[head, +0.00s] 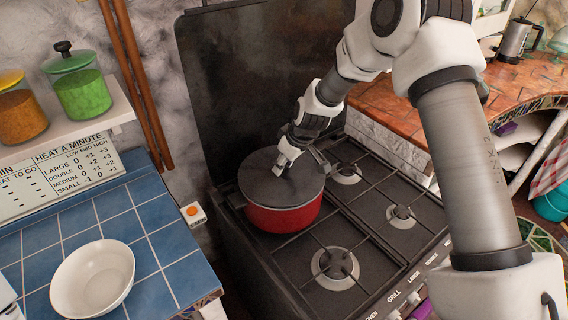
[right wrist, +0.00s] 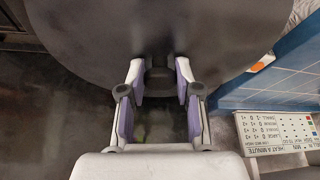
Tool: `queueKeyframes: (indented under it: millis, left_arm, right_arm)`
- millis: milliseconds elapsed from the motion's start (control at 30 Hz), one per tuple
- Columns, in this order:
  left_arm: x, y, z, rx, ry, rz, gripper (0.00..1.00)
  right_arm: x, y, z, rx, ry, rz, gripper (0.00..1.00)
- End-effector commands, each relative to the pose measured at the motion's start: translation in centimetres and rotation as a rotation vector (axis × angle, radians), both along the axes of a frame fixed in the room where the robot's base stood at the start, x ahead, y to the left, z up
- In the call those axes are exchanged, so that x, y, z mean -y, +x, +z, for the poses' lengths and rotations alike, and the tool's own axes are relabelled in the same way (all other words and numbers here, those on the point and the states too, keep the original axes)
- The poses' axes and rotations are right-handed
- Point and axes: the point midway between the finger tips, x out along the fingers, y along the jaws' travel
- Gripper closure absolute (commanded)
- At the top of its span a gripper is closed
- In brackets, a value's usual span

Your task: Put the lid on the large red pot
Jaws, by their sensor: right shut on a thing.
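The large red pot (head: 285,218) stands on the back left of the black gas hob. A dark grey round lid (head: 257,182) covers its top and looks level on the rim; a tiny gap cannot be ruled out. My right gripper (head: 285,168) reaches down from above and is shut on the lid's knob. In the right wrist view the lid (right wrist: 225,40) fills the upper part, and the fingers of the right gripper (right wrist: 160,78) close on both sides of the dark knob (right wrist: 160,68). The pot is hidden under the lid there. My left gripper is not in view.
A raised dark hob cover (head: 235,80) stands right behind the pot. A white bowl (head: 92,280) sits on the blue tiled counter (head: 150,215) at left. A shelf with jars (head: 82,95) is above it. The other burners (head: 335,265) are clear.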

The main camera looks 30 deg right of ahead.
Motion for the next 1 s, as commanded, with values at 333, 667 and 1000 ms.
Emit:
queueKeyframes:
  millis: [333, 667, 1000]
  left_arm:
    - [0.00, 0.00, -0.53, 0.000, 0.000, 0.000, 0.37]
    - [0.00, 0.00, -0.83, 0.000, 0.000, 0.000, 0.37]
    - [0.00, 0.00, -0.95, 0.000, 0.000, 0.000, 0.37]
  right_arm:
    - [-0.01, 0.00, -0.38, 0.001, 0.000, 0.000, 1.00]
    - [-0.02, 0.00, -0.57, 0.001, 0.000, 0.000, 1.00]
    - [-0.03, 0.00, -0.56, 0.001, -0.001, 0.001, 1.00]
